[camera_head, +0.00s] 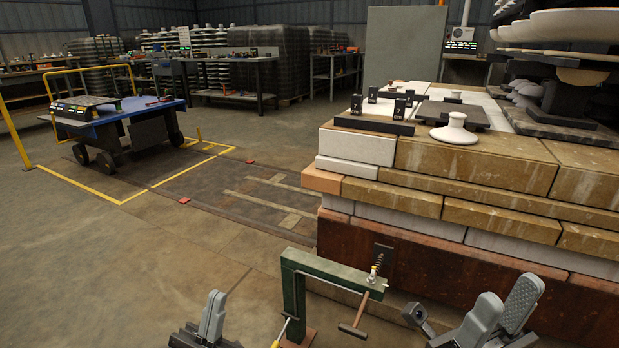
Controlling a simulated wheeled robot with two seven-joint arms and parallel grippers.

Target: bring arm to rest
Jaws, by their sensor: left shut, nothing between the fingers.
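My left gripper (212,312) is at the bottom of the head view, left of a green clamp-like frame (293,290). Its fingers are together and nothing is held. My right gripper (507,296) is at the lower right, in front of the brick stack. Its two grey fingers stand apart with a gap between them, and I see nothing in it. The lower parts of both grippers are cut off by the picture's bottom edge.
A stack of stone blocks (474,163) fills the right side. On top are a white knobbed insulator (454,130) and dark blocks. The green frame carries a screw and a wooden-handled bar.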

